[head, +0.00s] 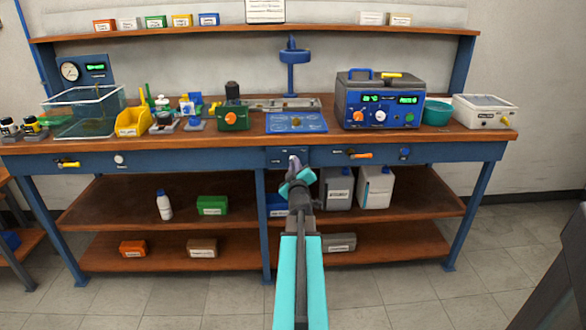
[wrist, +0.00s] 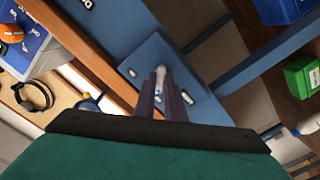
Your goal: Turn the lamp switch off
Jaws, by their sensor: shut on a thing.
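A blue switch plate (head: 275,157) sits on the front rail of the bench, near its middle. It also shows in the wrist view (wrist: 151,52), with small pale labels or marks on it. A pale switch lever (wrist: 161,71) stands out from the plate. My gripper (head: 294,168) is at the plate, and in the wrist view its dark fingers (wrist: 166,82) are shut around the lever. The fingers hide part of the lever, so its exact position is hard to tell. A blue lamp (head: 294,57) stands above the bench's back; I cannot tell whether it is lit.
Along the rail are a yellow-handled valve (head: 68,163) and an orange-handled one (head: 360,155). A blue power unit (head: 379,103), a green box with an orange knob (head: 233,118) and a blue mat (head: 296,123) are on the benchtop. Shelves below hold boxes, including a green one (head: 212,205).

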